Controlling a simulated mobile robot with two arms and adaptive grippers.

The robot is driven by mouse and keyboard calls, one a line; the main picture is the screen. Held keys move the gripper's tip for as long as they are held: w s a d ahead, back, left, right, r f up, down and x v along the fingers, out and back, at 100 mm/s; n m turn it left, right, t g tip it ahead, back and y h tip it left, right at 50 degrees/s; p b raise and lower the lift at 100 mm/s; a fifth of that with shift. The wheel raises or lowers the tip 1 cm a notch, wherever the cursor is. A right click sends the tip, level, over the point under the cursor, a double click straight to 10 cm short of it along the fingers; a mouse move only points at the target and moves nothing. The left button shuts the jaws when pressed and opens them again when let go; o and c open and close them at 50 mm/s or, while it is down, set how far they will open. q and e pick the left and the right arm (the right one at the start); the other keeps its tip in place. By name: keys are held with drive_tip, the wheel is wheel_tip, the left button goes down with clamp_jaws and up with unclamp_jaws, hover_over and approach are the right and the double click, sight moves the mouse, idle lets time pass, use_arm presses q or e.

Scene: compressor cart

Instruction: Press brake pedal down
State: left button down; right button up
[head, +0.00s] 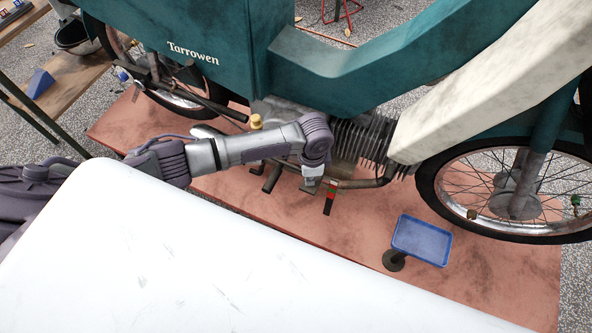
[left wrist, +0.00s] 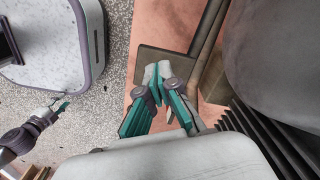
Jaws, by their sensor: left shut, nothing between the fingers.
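My left gripper (head: 312,184) reaches from the left across the moped's lower middle, beside the finned engine. In the left wrist view its teal fingers (left wrist: 157,78) are together and empty. Their tips lie over a flat dark brown plate (left wrist: 150,55), which looks like the brake pedal's pad; I cannot tell whether they touch it.
The teal moped (head: 210,75) stands on a reddish platform (head: 300,225). Cooling fins (head: 365,145) and a pipe are close to the gripper. A blue tray (head: 421,240) on a stand is at the right. A wooden bench (head: 75,85) stands at the upper left.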

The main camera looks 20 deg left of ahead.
use_arm(q)
drive_tip(key=shift+f+b, duration=0.65)
drive_tip(key=shift+f, duration=0.65)
drive_tip(key=shift+f+b, duration=0.35)
drive_tip(key=shift+f, duration=0.35)
wheel_tip(320, 180, down, 2)
drive_tip(key=shift+b, duration=0.6)
drive_tip(key=shift+s, duration=0.1)
idle(1.5)
